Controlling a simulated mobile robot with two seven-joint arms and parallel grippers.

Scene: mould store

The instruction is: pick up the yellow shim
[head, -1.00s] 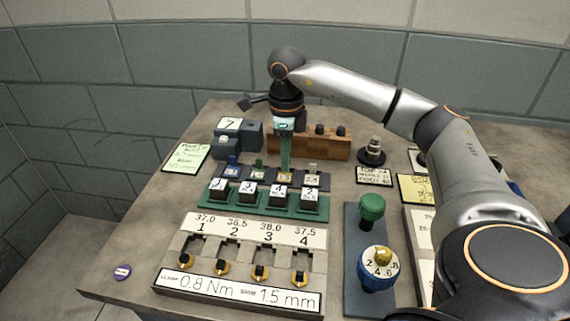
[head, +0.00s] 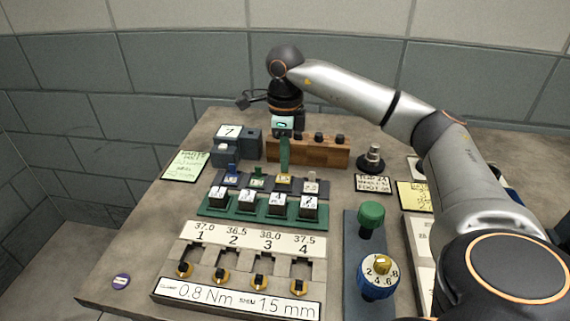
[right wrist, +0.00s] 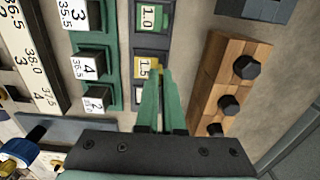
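The yellow shim (head: 283,184) stands in a dark rack behind the green tray, third from the left in a row of shims. In the right wrist view the yellow shim (right wrist: 142,68) has a white label reading 1.5. My right gripper (head: 284,170) points down just above and behind it in the head view. In the right wrist view the green fingertips (right wrist: 158,75) are beside the shim, a narrow gap between them, with nothing seen held. Whether they touch the shim I cannot tell. My left gripper is not in view.
A green shim (head: 257,183) and a pale shim (head: 311,187) flank the yellow one closely. A wooden block with dark knobs (head: 330,152) stands behind. A green tray of numbered blocks (head: 262,212) lies in front. The table's left side is mostly clear.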

